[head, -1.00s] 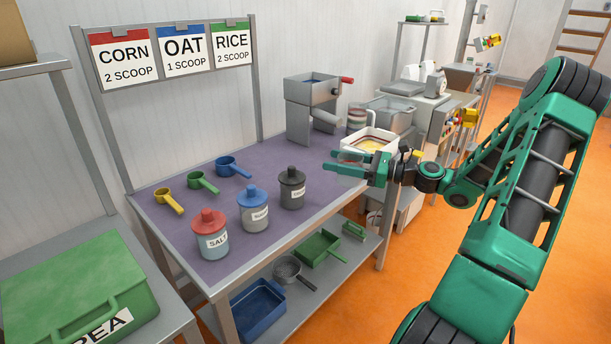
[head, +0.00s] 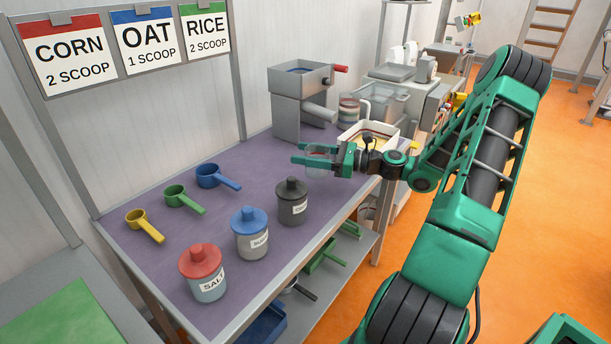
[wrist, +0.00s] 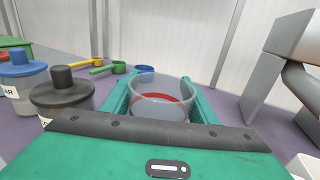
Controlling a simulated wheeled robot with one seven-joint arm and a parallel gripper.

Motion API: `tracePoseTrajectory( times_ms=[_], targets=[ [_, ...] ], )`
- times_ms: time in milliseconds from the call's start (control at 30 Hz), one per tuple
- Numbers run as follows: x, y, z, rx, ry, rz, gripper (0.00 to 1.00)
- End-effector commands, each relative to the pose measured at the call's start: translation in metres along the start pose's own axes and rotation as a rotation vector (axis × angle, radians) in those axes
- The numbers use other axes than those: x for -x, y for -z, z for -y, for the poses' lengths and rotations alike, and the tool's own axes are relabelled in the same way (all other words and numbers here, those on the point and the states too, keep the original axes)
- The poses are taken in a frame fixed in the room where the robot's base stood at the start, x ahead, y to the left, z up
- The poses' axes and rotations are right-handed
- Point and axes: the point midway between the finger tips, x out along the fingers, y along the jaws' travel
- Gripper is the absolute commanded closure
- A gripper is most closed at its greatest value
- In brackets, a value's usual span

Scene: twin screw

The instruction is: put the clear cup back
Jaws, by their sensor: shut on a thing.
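The clear cup (head: 318,161) is see-through, with red showing inside it in the wrist view (wrist: 160,98). My gripper (head: 298,153) is shut on the cup, one green finger along each side, and holds it upright over the purple tabletop (head: 250,184). In the head view, the cup is partly hidden by a finger. I cannot tell how far its base is above the table. The grinder-like grey machine (head: 300,100) stands just behind the cup.
A dark-lidded jar (head: 292,203), a blue-lidded jar (head: 251,236) and a red-lidded jar (head: 205,275) line the front edge. Yellow (head: 142,224), green (head: 184,198) and blue (head: 216,177) scoops lie behind. A white bin (head: 352,146) is right of my gripper. The middle of the tabletop is clear.

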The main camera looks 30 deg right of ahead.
Motion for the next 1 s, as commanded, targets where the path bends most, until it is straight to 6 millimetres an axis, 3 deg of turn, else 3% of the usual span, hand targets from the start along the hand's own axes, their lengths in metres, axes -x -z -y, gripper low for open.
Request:
tracePoseTrajectory(
  times_ms=[567, 900, 933, 1000],
  targets=[
    [0.005, 0.058, 0.003, -0.001, 0.007, 0.001, 0.73],
    [0.005, 0.061, 0.003, 0.002, 0.007, 0.001, 0.73],
    [0.005, 0.061, 0.003, 0.002, 0.007, 0.0, 0.42],
    [0.005, 0.061, 0.003, 0.002, 0.007, 0.0, 0.28]
  ],
)
